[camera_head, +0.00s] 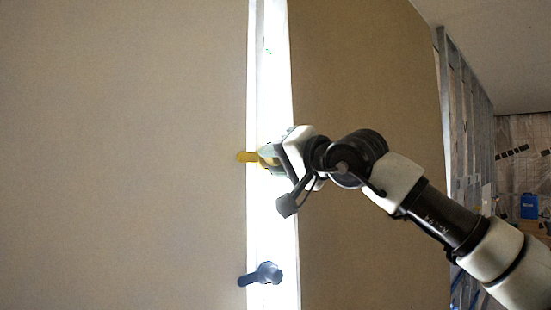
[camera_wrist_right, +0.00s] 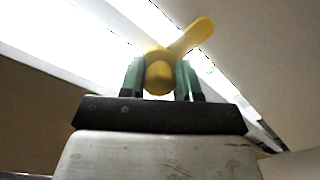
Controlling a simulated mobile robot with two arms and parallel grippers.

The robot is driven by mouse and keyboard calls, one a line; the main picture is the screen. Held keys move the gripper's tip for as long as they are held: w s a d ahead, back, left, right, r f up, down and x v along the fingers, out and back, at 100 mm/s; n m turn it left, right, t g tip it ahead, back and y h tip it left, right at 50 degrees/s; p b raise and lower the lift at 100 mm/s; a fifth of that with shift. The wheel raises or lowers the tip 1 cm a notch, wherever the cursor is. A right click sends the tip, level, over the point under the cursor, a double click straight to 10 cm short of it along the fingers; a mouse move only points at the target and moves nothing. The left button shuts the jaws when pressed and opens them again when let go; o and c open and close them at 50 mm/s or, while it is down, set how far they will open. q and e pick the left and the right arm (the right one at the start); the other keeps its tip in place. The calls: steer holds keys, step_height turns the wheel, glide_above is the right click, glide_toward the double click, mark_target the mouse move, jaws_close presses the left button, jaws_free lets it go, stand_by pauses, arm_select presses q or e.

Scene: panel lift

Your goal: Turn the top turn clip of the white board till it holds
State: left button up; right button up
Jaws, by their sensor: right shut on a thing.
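The white board (camera_head: 275,60) is a narrow bright upright strip between two wide brown panels. The yellow top turn clip (camera_head: 247,157) sits on it, with its arm pointing left across the board's left edge. My right gripper (camera_head: 268,157) reaches in from the right and is shut on the clip's hub. In the right wrist view, the yellow clip (camera_wrist_right: 160,76) is between the two green fingers of the gripper (camera_wrist_right: 160,80), and its arm points up and right. A dark blue lower clip (camera_head: 262,274) is on the board below, also pointing left. My left gripper is not in view.
Brown panels stand on the left (camera_head: 120,150) and right (camera_head: 360,90) of the board. Metal studs (camera_head: 463,130) and a blue container (camera_head: 529,206) are farther back at the right. The space in front of the left panel is clear.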

steer(key=shift+a+f, duration=0.1)
steer(key=shift+f, duration=0.2)
steer(key=o, duration=0.6)
steer(key=shift+o, duration=0.2)
steer(key=shift+r, duration=0.15)
steer(key=shift+s, duration=0.1)
steer(key=shift+s+d+b, duration=0.2)
steer(key=shift+d+b, duration=0.2)
steer(key=b+v, duration=0.5)
steer(key=v, duration=0.5)
